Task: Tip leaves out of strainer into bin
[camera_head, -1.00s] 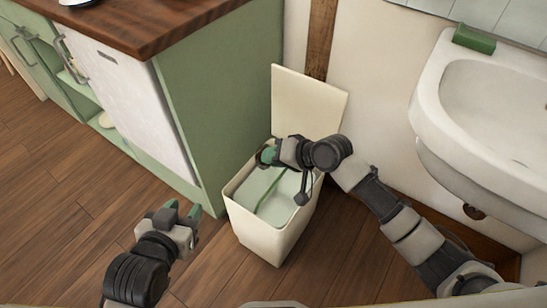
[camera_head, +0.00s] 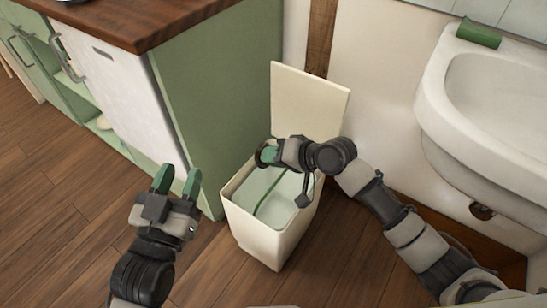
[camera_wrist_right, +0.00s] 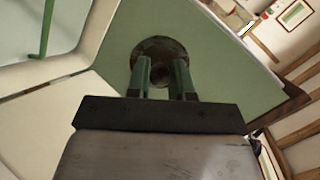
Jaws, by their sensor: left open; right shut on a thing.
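The cream bin (camera_head: 262,236) stands on the floor with its lid (camera_head: 308,105) raised at the back. A thin green strip (camera_head: 270,195) shows inside it and in the right wrist view (camera_wrist_right: 46,30). My right gripper (camera_head: 265,154) is over the bin's back left rim. In the right wrist view its green fingers (camera_wrist_right: 161,82) are shut on a small dark round thing, which looks like the strainer (camera_wrist_right: 158,46). I cannot make out any leaves. My left gripper (camera_head: 178,180) is open and empty, left of the bin and apart from it.
A green cabinet (camera_head: 215,100) with a wooden top (camera_head: 150,22) stands close behind and left of the bin. A white basin (camera_head: 440,140) with a green block (camera_head: 478,33) is at the right. Wooden floor (camera_head: 60,220) is clear at the left.

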